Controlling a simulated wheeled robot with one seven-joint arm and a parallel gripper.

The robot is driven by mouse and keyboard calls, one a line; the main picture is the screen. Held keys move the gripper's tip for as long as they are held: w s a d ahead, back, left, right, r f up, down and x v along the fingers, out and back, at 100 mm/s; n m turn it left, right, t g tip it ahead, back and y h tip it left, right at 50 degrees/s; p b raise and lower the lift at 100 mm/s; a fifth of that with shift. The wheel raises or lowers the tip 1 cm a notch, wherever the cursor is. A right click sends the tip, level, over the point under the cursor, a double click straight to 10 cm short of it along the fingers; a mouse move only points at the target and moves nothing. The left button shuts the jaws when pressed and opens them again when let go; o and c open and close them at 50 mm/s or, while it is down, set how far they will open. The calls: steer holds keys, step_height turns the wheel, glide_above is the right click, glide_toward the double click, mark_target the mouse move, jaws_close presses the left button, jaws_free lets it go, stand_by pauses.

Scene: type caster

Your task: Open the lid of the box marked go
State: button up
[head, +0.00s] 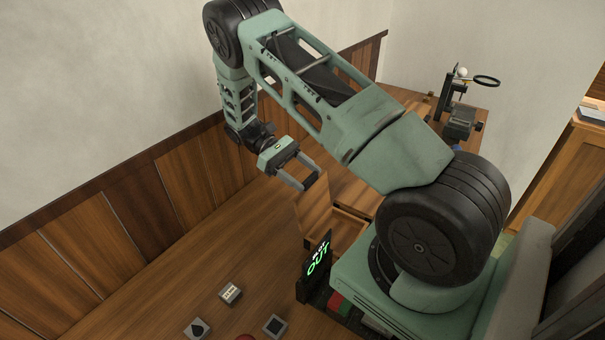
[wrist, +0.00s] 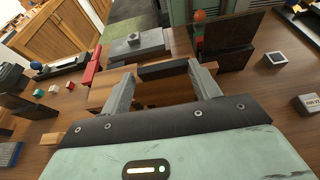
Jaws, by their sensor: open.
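A wooden box (head: 350,228) is partly hidden behind my arm in the head view. A lighter wooden panel (head: 312,210) stands up at its left side and looks like a raised lid. No "go" marking is readable. My gripper (head: 309,181) is open, just above and beside the top of this panel; I cannot tell if they touch. In the wrist view my gripper's fingers (wrist: 162,84) are apart, with a dark bar (wrist: 163,71) and wooden surfaces seen between and beyond them.
A dark sign with green "OUT" lettering (head: 318,262) stands in front of the box. Small grey blocks with white or dark faces (head: 230,293) lie on the table. In the wrist view, a grey knobbed block (wrist: 137,46) and a red block (wrist: 92,68) are beyond the fingers. Wood panelling lines the left wall.

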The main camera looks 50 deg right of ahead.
steer(key=shift+s+a+f, duration=0.15)
steer(key=shift+a+f, duration=0.2)
steer(key=shift+f, duration=0.45)
step_height(320, 180, up, 12)
steer(key=b, duration=0.2)
steer(key=shift+d+f+b, duration=0.2)
steer(key=shift+d+b, duration=0.1)
steer(key=shift+d, duration=0.05)
steer(key=s+a+n+t+b, duration=0.15)
steer(key=a+t, duration=0.25)
steer(key=a, duration=0.6)
steer(key=s+a+n+t, duration=0.3)
steer(key=a+t, duration=0.1)
steer(key=a, duration=0.7)
steer(key=s+a+n+t+y, duration=0.1)
steer(key=s+a+t, duration=0.4)
steer(key=s+a, duration=0.5)
steer(key=shift+s+a+n+t+y, duration=0.3)
steer(key=shift+s+n+t+y, duration=0.1)
steer(key=shift+s+y, duration=0.5)
